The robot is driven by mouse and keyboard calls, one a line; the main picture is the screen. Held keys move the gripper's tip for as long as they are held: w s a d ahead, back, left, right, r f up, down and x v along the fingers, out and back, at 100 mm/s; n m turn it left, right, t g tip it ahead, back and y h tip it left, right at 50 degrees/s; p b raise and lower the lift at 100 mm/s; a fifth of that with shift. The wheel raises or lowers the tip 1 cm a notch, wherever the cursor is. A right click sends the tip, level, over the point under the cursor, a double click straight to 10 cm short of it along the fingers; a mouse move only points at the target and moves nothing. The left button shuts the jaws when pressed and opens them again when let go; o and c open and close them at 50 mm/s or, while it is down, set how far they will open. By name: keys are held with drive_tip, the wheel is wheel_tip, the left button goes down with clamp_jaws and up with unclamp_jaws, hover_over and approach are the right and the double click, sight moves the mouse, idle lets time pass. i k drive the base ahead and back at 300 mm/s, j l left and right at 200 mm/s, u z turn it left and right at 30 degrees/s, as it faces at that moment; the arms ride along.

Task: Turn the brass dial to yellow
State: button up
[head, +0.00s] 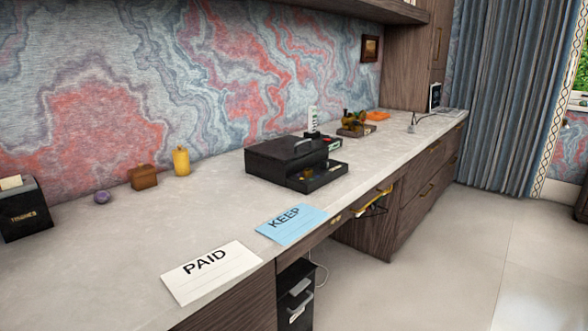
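A black box-shaped device (285,152) with a grey handle on its lid stands on the desk, right of the picture's middle. At its front is a low black tray-like part (318,181) with small brass-coloured details (307,175). One of these may be the brass dial, but they are too small to tell, and I cannot make out any yellow mark or dial setting. My gripper is not in view.
A blue KEEP card (291,230) and a white PAID card (184,279) lie near the desk's (130,230) front edge. A yellow bottle (181,161), a brown box (143,177), a purple ball (102,196) and a black file box (24,215) stand along the wall. The desk's left middle is clear.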

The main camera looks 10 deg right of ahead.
sight(307, 172)
drive_tip(key=i+l+z, duration=0.25)
drive_tip(key=i+z, duration=0.25)
drive_tip(key=i+l+z, duration=0.1)
drive_tip(key=i+z, duration=0.35)
drive_tip(key=i+j, duration=0.65)
drive_tip(key=i, duration=0.2)
